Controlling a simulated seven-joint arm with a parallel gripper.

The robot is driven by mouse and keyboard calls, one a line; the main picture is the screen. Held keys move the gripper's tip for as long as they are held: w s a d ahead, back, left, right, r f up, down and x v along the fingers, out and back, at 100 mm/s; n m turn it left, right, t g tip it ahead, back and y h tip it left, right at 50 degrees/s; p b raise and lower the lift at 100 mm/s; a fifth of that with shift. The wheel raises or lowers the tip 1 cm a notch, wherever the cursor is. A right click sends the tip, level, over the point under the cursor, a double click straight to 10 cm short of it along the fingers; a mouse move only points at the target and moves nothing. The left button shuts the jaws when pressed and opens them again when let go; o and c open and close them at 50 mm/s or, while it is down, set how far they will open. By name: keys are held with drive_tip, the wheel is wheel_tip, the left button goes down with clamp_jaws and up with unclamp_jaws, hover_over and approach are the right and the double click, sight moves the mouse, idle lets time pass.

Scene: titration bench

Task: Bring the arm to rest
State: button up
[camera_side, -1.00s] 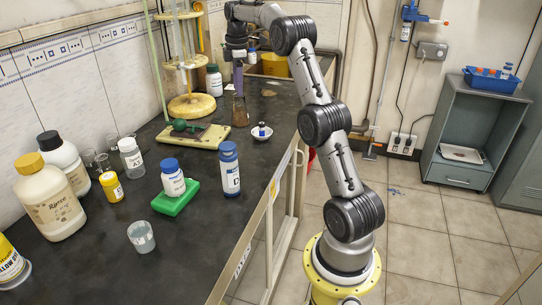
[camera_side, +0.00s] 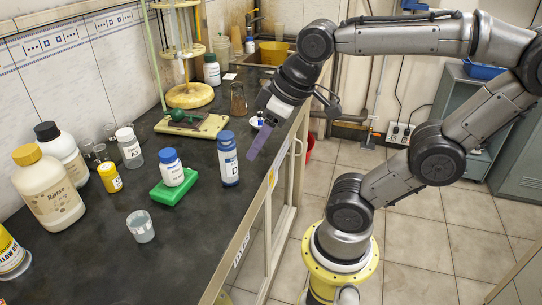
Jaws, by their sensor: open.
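My gripper (camera_side: 262,142) hangs over the bench's right edge, tilted down and to the left, with purple finger parts. It is open, and I see nothing held in it. The gap between the fingers is hard to see from this side. The nearest thing on the left in the picture is a tall blue-capped bottle (camera_side: 229,163), apart from the fingers. My arm arches from its yellow base across the upper right of the view.
On the dark bench (camera_side: 200,235) stand a flask (camera_side: 238,99), a blue-capped jar (camera_side: 172,170) on a green block (camera_side: 173,191), a beaker (camera_side: 141,228) and several bottles at left. A burette stand (camera_side: 190,95) is behind.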

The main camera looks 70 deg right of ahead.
drive_tip(key=shift+s+a+f+m, duration=0.15)
drive_tip(key=shift+s+a+f, duration=0.15)
drive_tip(key=shift+s+f, duration=0.4)
drive_tip(key=shift+s+a+f+m, duration=0.15)
drive_tip(key=shift+s+a+f, duration=0.1)
drive_tip(key=shift+s+f, duration=0.35)
idle(0.4)
